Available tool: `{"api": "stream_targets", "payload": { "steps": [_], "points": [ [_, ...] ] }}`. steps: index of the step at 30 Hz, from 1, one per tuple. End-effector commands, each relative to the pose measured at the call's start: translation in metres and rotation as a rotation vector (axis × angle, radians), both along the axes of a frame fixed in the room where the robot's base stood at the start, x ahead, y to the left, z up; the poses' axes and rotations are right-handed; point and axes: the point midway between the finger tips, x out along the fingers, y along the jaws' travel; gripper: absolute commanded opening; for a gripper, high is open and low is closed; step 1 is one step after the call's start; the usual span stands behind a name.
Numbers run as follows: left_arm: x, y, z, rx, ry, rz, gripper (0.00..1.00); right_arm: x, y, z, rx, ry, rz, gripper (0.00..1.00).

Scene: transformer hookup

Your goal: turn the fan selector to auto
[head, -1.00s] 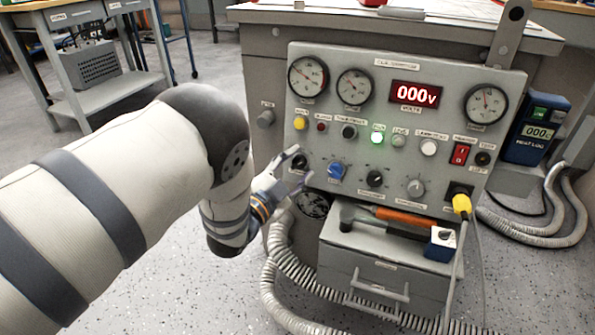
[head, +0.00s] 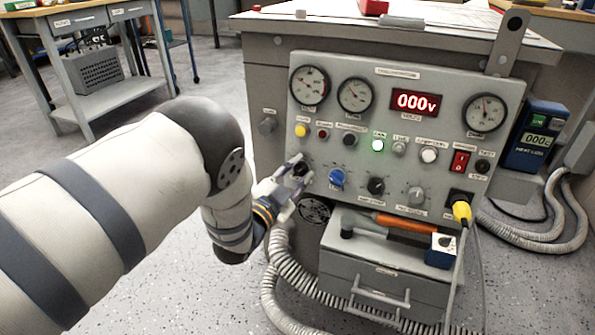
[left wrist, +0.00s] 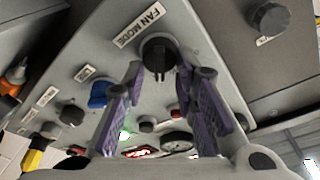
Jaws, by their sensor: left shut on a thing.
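The fan selector is a black knob (head: 300,168) at the left end of the lower knob row on the grey control panel (head: 455,92). In the left wrist view the knob (left wrist: 158,52) sits beside a "FAN MODE" label (left wrist: 140,25). My left gripper (head: 299,169) is at the knob, with one finger on each side of it. In the left wrist view the purple-padded fingers of my left gripper (left wrist: 166,74) are closed on the knob. The position marks around the knob are hidden or too small to read. My right gripper is not in view.
A blue knob (head: 337,178) is close to the right of the selector. Yellow (head: 302,130) and red (head: 322,134) buttons are above it. A hammer with an orange handle (head: 400,221) lies on the drawer box (head: 345,262) below. Ribbed hoses (head: 285,272) hang beneath.

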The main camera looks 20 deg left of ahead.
Motion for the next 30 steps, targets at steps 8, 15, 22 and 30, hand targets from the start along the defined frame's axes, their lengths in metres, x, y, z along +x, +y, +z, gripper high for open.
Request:
{"api": "stream_targets", "payload": {
  "steps": [8, 15, 22, 30],
  "points": [
    [0.000, 0.001, 0.002, -0.225, 0.008, 0.039, 0.00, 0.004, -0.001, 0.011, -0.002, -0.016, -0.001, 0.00],
    [0.000, 0.002, 0.001, -0.413, 0.016, 0.071, 0.00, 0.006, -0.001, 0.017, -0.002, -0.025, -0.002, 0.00],
    [-0.001, 0.003, 0.001, -0.549, 0.022, 0.093, 0.00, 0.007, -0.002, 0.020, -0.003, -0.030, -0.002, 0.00],
    [0.000, 0.003, 0.000, -0.635, 0.026, 0.107, 0.00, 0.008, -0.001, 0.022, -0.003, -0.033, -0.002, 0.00]
  ]
}}
